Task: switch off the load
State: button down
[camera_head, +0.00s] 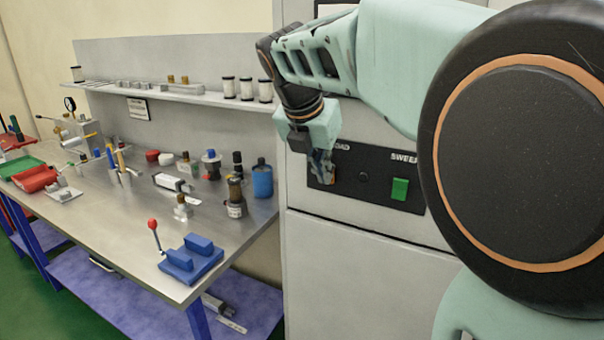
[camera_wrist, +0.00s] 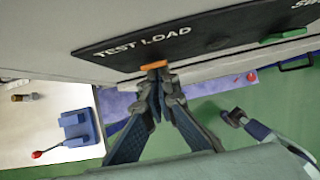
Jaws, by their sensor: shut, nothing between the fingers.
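The black control panel (camera_head: 372,192) is on the front of a grey cabinet, and in the wrist view the panel (camera_wrist: 200,40) reads "TEST LOAD". A small orange switch (camera_wrist: 154,65) sits below that label at the panel's lower edge. My gripper (camera_wrist: 161,80) is shut and empty, its fingertips right at the orange switch and partly covering it. I cannot tell whether they touch. In the head view my gripper (camera_head: 322,172) is in front of the panel's left part and hides most of the switch. The switch's position is unclear.
A green switch (camera_head: 400,189) labelled "SWEEP" is at the panel's right. A metal workbench (camera_head: 130,222) with bottles, tools and a blue block fixture (camera_head: 191,262) with a red-knobbed lever stands left of the cabinet (camera_head: 350,265). A shelf (camera_head: 180,94) runs above it.

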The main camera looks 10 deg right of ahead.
jog(key=shift+p, duration=0.45)
jog(key=shift+r, duration=0.15)
jog(key=shift+w+r+p, duration=0.1)
jog(key=shift+r+p, duration=0.65)
jog(key=shift+p, duration=0.2)
jog(key=shift+r, duration=0.1)
